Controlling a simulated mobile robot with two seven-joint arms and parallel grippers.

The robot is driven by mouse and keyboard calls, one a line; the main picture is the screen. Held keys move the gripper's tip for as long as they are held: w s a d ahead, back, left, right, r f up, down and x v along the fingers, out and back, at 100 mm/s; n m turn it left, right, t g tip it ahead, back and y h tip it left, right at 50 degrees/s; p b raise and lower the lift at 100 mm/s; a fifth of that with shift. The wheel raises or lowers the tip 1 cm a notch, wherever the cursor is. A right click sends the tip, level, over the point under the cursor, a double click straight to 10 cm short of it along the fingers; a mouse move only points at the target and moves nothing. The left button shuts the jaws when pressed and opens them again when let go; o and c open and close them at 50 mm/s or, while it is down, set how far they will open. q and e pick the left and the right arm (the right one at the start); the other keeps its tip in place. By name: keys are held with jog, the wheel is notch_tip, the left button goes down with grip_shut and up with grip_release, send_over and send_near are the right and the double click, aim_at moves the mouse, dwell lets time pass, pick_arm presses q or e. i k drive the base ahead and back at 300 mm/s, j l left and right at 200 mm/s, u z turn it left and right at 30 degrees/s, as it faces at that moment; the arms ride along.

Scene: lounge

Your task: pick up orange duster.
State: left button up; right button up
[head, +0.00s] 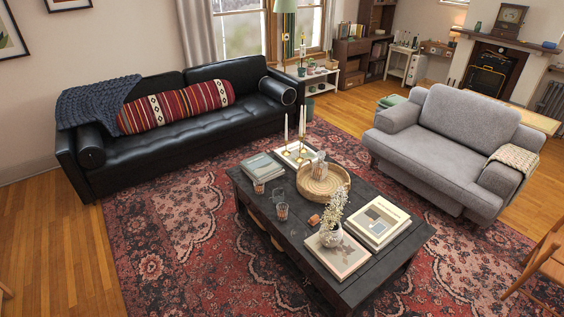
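I cannot make out a clear orange duster in the head view. A small orange-brown object (314,220) lies on the dark coffee table (290,235), left of the white vase; it is too small to tell what it is. Neither of my grippers is in view.
The table also bears a round wicker tray (323,181), books (380,222), glasses, candles and a vase (331,236). A black sofa (190,132) stands behind left, a grey armchair (446,150) right, a wooden chair (545,262) lower right. The patterned rug (165,250) is clear front left.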

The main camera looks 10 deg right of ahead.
aim_at(313, 221)
jog(key=i+l+u, duration=0.35)
jog(key=l, duration=0.25)
jog(key=i+l+u, duration=0.4)
jog(key=l, duration=0.35)
jog(key=i+l+u, duration=0.15)
jog(key=l+u, duration=0.2)
jog(key=l, duration=0.4)
jog(key=i+l+u, duration=0.1)
jog(key=l+u, duration=0.3)
jog(key=l, duration=0.4)
jog(key=l+u, duration=0.35)
jog(key=l, duration=0.5)
jog(key=k+l+u, duration=0.15)
jog(key=l+u, duration=0.25)
jog(key=l, duration=0.45)
jog(key=k+l+u, duration=0.35)
jog(key=l, duration=0.45)
jog(key=i+l, duration=0.05)
jog(key=i, duration=0.05)
